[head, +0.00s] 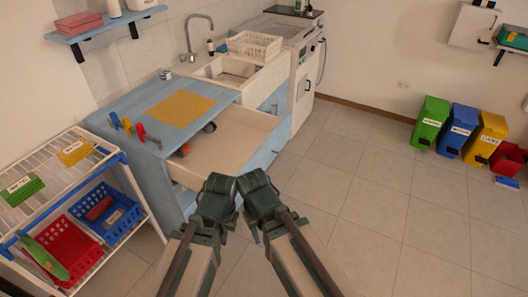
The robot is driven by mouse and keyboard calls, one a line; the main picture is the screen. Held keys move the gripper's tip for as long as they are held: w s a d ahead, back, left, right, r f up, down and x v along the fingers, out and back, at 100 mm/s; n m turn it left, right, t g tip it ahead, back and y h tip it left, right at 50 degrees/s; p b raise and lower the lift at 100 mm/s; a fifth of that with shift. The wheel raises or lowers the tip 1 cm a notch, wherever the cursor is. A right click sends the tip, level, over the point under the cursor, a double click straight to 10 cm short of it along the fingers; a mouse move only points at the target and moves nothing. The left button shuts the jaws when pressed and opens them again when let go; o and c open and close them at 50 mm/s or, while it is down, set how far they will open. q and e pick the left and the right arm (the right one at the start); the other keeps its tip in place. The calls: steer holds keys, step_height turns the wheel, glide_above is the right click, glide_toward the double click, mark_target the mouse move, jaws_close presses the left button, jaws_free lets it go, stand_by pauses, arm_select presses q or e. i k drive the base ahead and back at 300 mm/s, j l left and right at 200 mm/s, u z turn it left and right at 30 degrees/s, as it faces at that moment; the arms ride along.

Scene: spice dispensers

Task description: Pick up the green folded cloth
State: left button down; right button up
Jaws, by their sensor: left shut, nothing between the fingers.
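A flat green item with a white label (22,190), which looks like a folded cloth, lies on the top of the white wire rack at the far left. My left gripper (218,195) is shut and empty, in front of the open drawer and well to the right of the rack. My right gripper (260,194) is close beside it on the right; I cannot tell whether its jaws are open. Both grippers are apart from the green item.
A yellow labelled item (75,153) shares the rack (60,190) top; red (72,247) and blue (112,226) baskets sit below. The open drawer (235,132) juts from the blue counter (135,95). Coloured bins (457,132) stand at right. The middle floor is clear.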

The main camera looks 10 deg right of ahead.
mark_target(25, 187)
steer(key=u, duration=1.65)
steer(key=i+j+z, duration=0.2)
steer(key=j+z, duration=0.25)
steer(key=i+j+z, duration=0.1)
steer(key=j+z, duration=0.75)
steer(key=i+j, duration=0.05)
steer(key=j, duration=0.05)
